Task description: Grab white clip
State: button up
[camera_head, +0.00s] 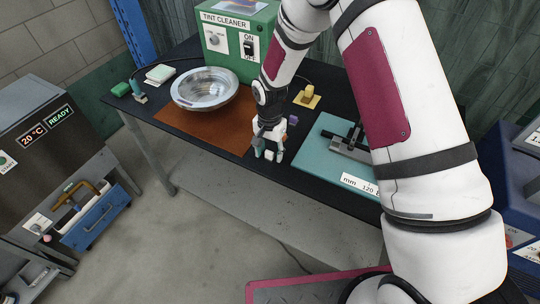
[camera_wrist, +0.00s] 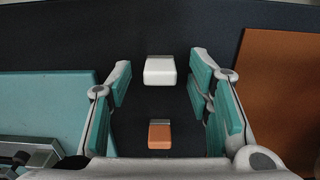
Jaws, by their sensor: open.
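The white clip (camera_wrist: 160,70) is a small pale block on the dark tabletop, between the tips of my gripper (camera_wrist: 161,84) in the wrist view. My gripper is open, its teal-padded fingers apart on the left and right of the clip, with a visible gap on each side. An orange clip (camera_wrist: 159,135) lies in line with it, closer to the palm in the picture. In the head view my gripper (camera_head: 268,150) points down near the table's front edge, and I cannot clearly make out the white clip there.
A brown mat (camera_head: 205,128) with a metal bowl (camera_head: 205,88) lies left of my gripper in the head view. A teal board (camera_head: 315,160) with a metal tool (camera_head: 350,145) lies right. A small purple object (camera_head: 293,120) and a yellow object (camera_head: 307,98) are behind. The green tint cleaner (camera_head: 238,45) stands at the back.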

jog(key=shift+f, duration=0.35)
grip_shut()
